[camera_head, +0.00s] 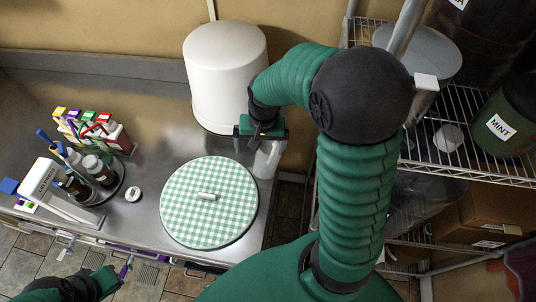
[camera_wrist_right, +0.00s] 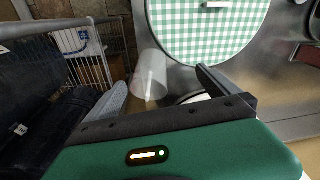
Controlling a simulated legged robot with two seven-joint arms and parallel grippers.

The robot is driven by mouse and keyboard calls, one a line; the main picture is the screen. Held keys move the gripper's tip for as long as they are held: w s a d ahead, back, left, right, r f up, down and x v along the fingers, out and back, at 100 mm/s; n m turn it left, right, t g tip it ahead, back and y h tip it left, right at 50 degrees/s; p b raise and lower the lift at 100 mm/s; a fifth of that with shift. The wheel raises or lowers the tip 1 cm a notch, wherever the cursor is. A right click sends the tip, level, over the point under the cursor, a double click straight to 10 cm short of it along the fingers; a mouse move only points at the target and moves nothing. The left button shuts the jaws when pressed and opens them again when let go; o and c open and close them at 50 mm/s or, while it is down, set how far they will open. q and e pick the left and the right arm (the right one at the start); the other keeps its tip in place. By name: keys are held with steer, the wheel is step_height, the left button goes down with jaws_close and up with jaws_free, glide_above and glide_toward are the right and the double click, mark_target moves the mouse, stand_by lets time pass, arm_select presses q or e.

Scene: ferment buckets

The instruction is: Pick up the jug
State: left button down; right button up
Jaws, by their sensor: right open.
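A clear, whitish jug (camera_head: 268,160) stands at the right end of the steel counter, beside the big white bucket. It also shows in the right wrist view (camera_wrist_right: 151,76), between and beyond the two fingers. My right gripper (camera_head: 260,134) is open just above and behind the jug, close to the white bucket's side. In its wrist view the fingers (camera_wrist_right: 162,90) are spread, with nothing held. Whether a finger touches the jug cannot be told. My left gripper (camera_head: 112,278) is low at the left, in front of the counter; its jaws are unclear.
A big white bucket (camera_head: 225,75) stands at the back. A green-checked round lid (camera_head: 208,190) lies in front of it. Bottles and tools (camera_head: 95,170) crowd the counter's left. A wire shelf (camera_head: 470,165) with dark containers is at the right. The counter ends just past the jug.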

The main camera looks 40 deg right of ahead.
steer(key=w+d+r+m+p, duration=0.1)
steer(key=w+d+r+m, duration=0.1)
steer(key=d+m, duration=0.3)
steer(key=p, duration=0.1)
glide_above(268, 156)
steer(key=w+d, duration=0.1)
step_height(268, 156, down, 6)
steer(key=shift+g, duration=0.3)
steer(key=f, duration=0.2)
steer(key=d+f, duration=0.1)
steer(key=w+f+p, duration=0.1)
steer(key=f, duration=0.1)
steer(key=shift+d+f, duration=0.35)
steer(key=shift+d, duration=0.05)
steer(key=f, duration=0.2)
steer(key=a+f+p, duration=0.1)
steer(key=shift+f, duration=0.4)
steer(key=shift+w+a+f, duration=0.15)
steer(key=shift+a, duration=0.05)
steer(key=c, duration=0.3)
steer(key=shift+d, duration=0.35)
steer(key=c, duration=1.2)
arm_select(q)
steer(key=r, duration=0.2)
steer(key=a+r, duration=0.1)
steer(key=r, duration=0.2)
steer(key=shift+w, duration=0.15)
arm_select(e)
steer(key=shift+a, duration=0.15)
